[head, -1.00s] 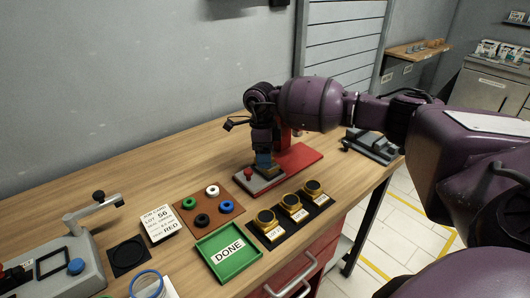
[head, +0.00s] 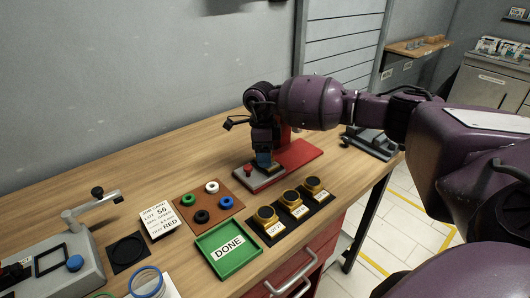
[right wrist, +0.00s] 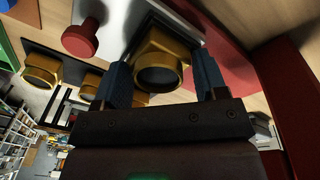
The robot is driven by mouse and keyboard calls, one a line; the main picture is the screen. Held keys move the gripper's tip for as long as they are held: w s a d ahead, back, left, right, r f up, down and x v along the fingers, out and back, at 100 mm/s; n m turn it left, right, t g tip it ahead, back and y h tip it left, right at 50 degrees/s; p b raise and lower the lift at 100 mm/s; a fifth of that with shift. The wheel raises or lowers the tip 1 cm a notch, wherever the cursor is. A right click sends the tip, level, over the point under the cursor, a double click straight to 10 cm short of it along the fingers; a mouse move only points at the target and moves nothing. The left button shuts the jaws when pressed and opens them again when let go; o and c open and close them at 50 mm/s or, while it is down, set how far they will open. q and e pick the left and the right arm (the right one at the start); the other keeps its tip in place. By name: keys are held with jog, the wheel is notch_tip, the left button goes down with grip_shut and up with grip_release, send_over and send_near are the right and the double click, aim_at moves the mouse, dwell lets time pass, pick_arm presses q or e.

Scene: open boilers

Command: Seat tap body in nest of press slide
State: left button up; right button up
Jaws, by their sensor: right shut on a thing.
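My right gripper (head: 264,160) is over the grey press slide (head: 259,182) at the front of the red press (head: 303,154). Its blue fingers are shut on a brass tap body with a dark round opening, clear in the right wrist view (right wrist: 158,62). The tap body is upright, close above or at a dark square area on the slide. The fingers and tap body cover the nest, so I cannot tell whether it is fully seated. A red knob (head: 248,169) stands on the slide beside the gripper. My left gripper is out of view.
Several brass tap bodies stand on a black labelled strip (head: 279,229). A green DONE tray (head: 207,250) and a brown board (head: 186,218) with coloured rings lie left of it. A job card (head: 158,220) and grey fixture (head: 88,262) are farther left. The back of the bench is clear.

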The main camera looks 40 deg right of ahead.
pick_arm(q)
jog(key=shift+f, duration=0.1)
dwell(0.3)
pick_arm(e)
jog(key=o, duration=1)
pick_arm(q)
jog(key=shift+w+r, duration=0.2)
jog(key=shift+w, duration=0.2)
pick_arm(e)
jog(key=o, duration=0.4)
jog(key=shift+f, duration=0.1)
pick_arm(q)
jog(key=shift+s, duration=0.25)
